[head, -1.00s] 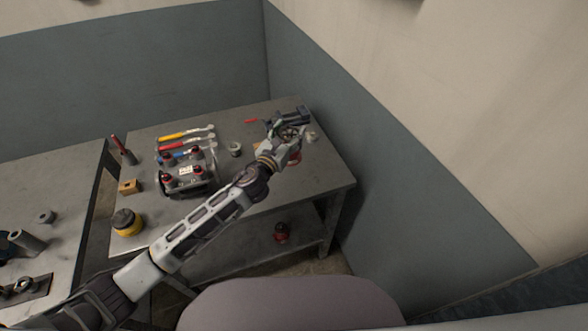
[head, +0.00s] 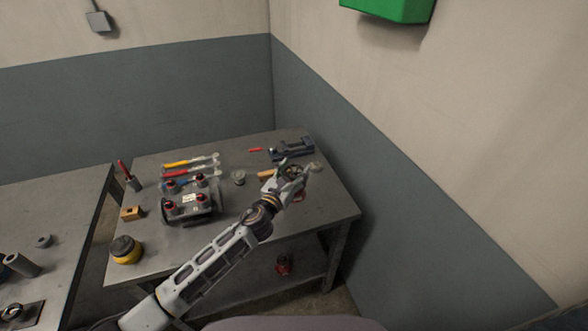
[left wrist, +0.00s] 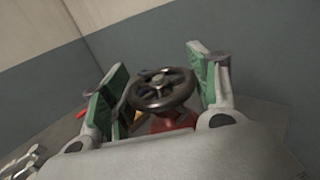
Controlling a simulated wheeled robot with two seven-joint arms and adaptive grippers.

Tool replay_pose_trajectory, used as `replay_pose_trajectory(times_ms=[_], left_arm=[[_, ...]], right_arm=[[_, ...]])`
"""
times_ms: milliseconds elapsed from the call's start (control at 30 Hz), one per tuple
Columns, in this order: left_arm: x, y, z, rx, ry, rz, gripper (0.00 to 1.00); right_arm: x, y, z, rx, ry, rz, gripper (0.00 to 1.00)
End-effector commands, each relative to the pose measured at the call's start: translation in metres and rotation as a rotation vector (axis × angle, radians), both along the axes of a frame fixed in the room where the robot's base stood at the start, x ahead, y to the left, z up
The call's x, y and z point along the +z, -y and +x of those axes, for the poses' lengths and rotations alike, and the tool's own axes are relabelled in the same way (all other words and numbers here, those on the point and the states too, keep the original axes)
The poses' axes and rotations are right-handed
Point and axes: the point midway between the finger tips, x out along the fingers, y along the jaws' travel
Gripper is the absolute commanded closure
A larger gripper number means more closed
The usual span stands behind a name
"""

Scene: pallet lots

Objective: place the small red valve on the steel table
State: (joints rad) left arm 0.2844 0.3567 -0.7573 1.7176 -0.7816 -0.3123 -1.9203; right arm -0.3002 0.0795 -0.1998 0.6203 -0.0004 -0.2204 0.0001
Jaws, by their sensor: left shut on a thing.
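My left gripper (head: 294,172) is over the right part of the steel table (head: 255,210). In the left wrist view its green-padded fingers (left wrist: 160,85) stand on both sides of the small red valve, with its dark round handwheel (left wrist: 164,90) and red body (left wrist: 172,122). The gripper is shut on the valve. In the head view only a bit of the valve's red body (head: 299,197) shows below the gripper. I cannot tell whether its base touches the tabletop. My right gripper is not in view.
A dark vise (head: 292,149) stands just behind the gripper. A grey round part (head: 239,178), a block with red-topped pieces (head: 190,207), wrenches and a yellow-black can (head: 126,250) are further left. Another red item (head: 283,264) is on the lower shelf. The table's front right is clear.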

Motion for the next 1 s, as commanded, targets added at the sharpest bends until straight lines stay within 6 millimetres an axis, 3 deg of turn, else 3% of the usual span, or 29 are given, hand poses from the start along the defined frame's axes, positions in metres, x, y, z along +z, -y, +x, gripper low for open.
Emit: replay_pose_trajectory(times_ms=[267,767,1000], left_arm=[[-0.019,0.001,0.000,-0.001,0.005,-0.004,1.00],[-0.023,0.001,0.001,-0.001,0.006,-0.003,1.00],[-0.041,0.001,0.000,-0.001,0.004,-0.004,1.00]], right_arm=[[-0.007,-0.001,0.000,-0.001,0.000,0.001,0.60],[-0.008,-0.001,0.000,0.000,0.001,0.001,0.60],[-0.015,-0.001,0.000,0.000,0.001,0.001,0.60]])
